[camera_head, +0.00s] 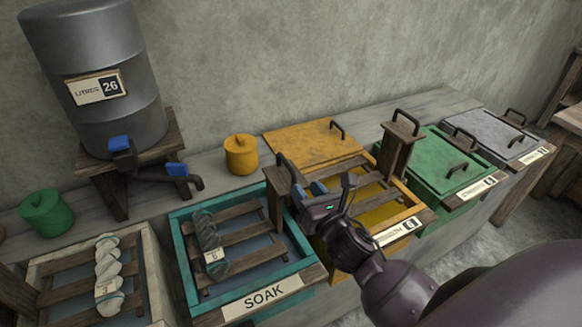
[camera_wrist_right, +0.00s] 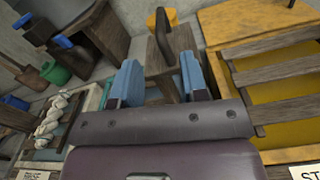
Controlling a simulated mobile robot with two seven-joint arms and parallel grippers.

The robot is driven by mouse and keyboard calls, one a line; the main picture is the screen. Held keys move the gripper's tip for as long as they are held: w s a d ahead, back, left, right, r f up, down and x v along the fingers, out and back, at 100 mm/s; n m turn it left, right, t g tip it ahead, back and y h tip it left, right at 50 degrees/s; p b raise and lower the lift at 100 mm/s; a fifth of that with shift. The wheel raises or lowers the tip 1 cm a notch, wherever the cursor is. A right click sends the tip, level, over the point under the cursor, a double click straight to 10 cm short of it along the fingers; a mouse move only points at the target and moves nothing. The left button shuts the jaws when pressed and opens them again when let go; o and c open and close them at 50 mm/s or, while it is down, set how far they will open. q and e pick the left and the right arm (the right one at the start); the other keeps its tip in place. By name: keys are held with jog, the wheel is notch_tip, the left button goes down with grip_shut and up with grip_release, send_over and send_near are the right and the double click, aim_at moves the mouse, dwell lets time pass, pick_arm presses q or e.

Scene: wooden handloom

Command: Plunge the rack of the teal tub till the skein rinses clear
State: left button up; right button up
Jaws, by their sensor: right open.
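The teal tub (camera_head: 181,256), with a SOAK label, stands left of centre in the head view. Its slatted wooden rack (camera_head: 240,236) lies inside the rim, over dark bluish liquid. A grey-teal twisted skein (camera_head: 207,240) with a small tag lies on the rack's left part. A wooden post (camera_head: 277,200) with a black handle (camera_head: 291,168) rises at the rack's right side. My right gripper (camera_head: 308,190) is open beside this post. In the right wrist view the post (camera_wrist_right: 160,60) shows between and beyond the blue fingertips (camera_wrist_right: 160,72). My left gripper is out of view.
A pale tub (camera_head: 152,275) with a white skein (camera_head: 108,270) stands left. Yellow (camera_head: 378,214), green (camera_head: 428,180) and grey (camera_head: 490,130) tubs stand right. A tank (camera_head: 100,75) reading 26 litres and its spout (camera_head: 190,183) stand behind, near a yellow jar (camera_head: 241,155).

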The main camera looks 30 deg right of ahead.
aim_at(295, 174)
jog(key=w, duration=0.7)
jog(key=shift+w+d, duration=0.2)
jog(key=shift+w, duration=0.7)
jog(key=shift+d, duration=0.1)
grip_shut()
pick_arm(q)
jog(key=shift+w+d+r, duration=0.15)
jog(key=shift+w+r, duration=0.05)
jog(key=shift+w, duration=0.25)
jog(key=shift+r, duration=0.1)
pick_arm(e)
jog(key=shift+r, duration=0.1)
